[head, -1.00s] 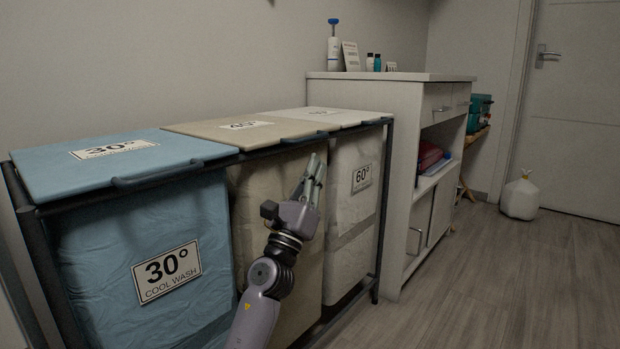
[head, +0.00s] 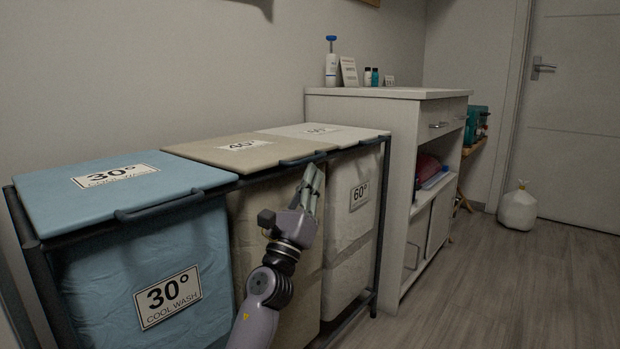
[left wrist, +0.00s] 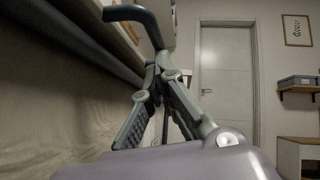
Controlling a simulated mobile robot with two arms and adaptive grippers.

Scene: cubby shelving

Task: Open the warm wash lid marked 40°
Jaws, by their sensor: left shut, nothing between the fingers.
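The beige lid marked 40° (head: 225,155) lies flat and closed on the middle hamper, between the blue 30° lid (head: 60,186) and the white 60° lid (head: 335,134). Its dark bar handle (head: 300,161) runs along the front edge. My left gripper (head: 313,168) points up in front of the hamper, with its fingertips by the right end of that handle. In the left wrist view the gripper (left wrist: 160,66) is shut and empty, its tips just below the curved end of the dark handle (left wrist: 135,14). Contact cannot be told. My right gripper is not in view.
A dark metal frame (head: 380,215) holds the hampers. A white cabinet (head: 350,110) with bottles on top stands close on the right. The floor (head: 480,290) in front of the cabinet is clear; a white bag (head: 517,209) sits by the door.

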